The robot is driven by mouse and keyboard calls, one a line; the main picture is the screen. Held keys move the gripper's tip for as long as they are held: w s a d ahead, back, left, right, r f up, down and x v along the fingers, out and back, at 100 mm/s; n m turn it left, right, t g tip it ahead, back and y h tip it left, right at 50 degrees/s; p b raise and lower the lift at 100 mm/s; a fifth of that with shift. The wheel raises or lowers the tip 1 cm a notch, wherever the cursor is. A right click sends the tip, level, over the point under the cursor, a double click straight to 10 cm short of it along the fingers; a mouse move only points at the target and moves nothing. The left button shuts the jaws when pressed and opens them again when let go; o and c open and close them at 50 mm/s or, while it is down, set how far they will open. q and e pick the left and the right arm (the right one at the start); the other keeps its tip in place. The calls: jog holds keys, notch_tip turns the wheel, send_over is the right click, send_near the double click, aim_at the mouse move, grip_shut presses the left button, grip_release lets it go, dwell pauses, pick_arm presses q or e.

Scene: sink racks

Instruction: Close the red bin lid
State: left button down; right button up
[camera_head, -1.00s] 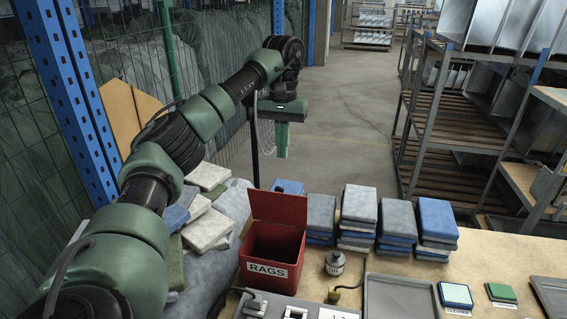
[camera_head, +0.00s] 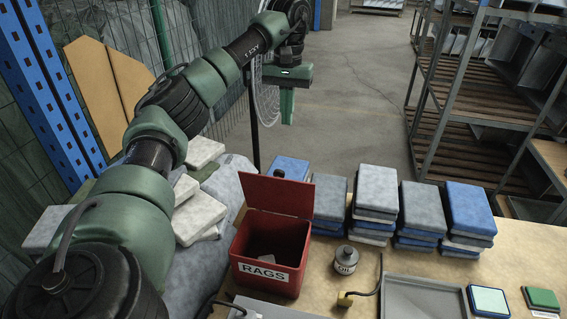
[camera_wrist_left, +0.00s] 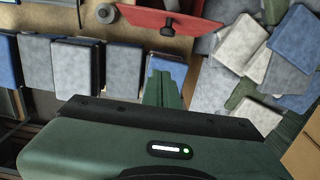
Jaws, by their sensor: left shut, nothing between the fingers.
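The red bin (camera_head: 272,248), labelled RAGS, stands on the bench in the head view. Its red lid (camera_head: 276,194) is open, raised upright at the bin's back edge. Something pale lies inside the bin. My left gripper (camera_head: 287,106) is shut and empty, held up behind and above the lid, apart from it, with fingers pointing down. In the left wrist view the back of the lid (camera_wrist_left: 150,20) with a dark knob (camera_wrist_left: 168,27) shows at the top, beyond the gripper fingers (camera_wrist_left: 162,88). My right gripper is not in view.
Stacks of folded grey and blue cloths (camera_head: 376,205) stand right of the bin. A heap of cloths (camera_head: 197,215) lies to its left. Open floor lies behind the bench.

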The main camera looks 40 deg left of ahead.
pick_arm(q)
notch_tip(320, 180, down, 12)
jog(key=s+d+p, duration=0.1)
jog(key=s+p, duration=0.2)
jog(key=shift+d+f, duration=0.15)
jog(key=shift+d, duration=0.05)
dwell(0.4)
